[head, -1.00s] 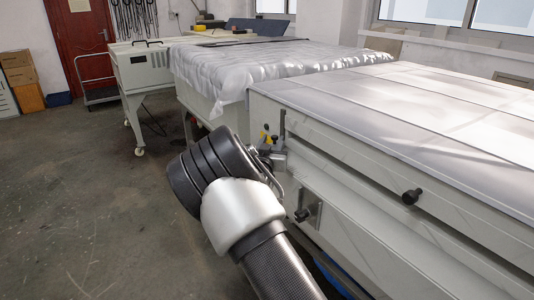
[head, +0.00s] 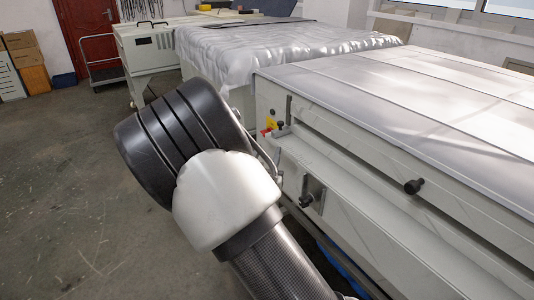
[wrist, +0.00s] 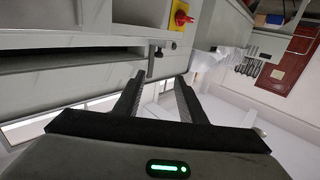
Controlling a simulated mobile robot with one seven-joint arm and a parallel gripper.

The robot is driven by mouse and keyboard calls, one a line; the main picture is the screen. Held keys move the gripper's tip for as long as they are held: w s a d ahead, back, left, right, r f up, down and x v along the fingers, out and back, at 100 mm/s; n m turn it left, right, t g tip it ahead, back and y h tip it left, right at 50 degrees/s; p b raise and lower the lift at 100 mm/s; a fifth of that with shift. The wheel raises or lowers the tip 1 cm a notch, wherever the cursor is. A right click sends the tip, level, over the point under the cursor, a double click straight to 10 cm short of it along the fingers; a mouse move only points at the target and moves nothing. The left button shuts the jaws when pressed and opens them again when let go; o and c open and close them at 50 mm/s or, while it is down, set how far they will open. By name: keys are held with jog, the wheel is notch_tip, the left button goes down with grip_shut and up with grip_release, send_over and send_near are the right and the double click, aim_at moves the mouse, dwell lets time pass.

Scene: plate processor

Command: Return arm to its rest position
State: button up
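My arm (head: 228,200) reaches up from the bottom of the head view, with a pale joint cover and a thick black ribbed section at its upper left. My gripper is not seen in the head view. In the wrist view, my gripper (wrist: 160,80) shows two black fingers standing apart with nothing between them, so it is open and empty. The wrist picture is strongly tilted. Past the fingers it shows the side of the plate processor (head: 400,180) with a black knob and a red and yellow switch (wrist: 180,15).
The long grey processor fills the right side, with a black knob (head: 414,187) sticking out of its flank. A silver-covered table (head: 270,50) and a white cabinet (head: 150,45) stand behind it. A cart (head: 106,75) is near the red door (head: 88,30). Open grey floor (head: 60,200) lies at left.

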jog(key=shift+d, duration=0.1)
jog(key=s+d+r+g+y, duration=0.25)
jog(key=s+r+g, duration=0.2)
jog(key=s, duration=0.35)
jog(key=s+d+r+g+y, duration=0.2)
jog(key=s+r+g+y, duration=0.25)
jog(key=s, duration=0.25)
jog(key=s+d+r+n+g+h, duration=0.1)
jog(key=s+d, duration=0.3)
jog(key=s, duration=0.7)
jog(key=s+d+r+n+g+h, duration=0.2)
jog(key=s+d, duration=0.2)
jog(key=s, duration=0.6)
notch_tip(320, 180, up, 22)
jog(key=p, duration=2.3)
jog(key=shift+a, duration=0.25)
jog(key=shift+w+r, duration=0.1)
jog(key=shift+c, duration=0.7)
jog(key=shift+d, duration=0.15)
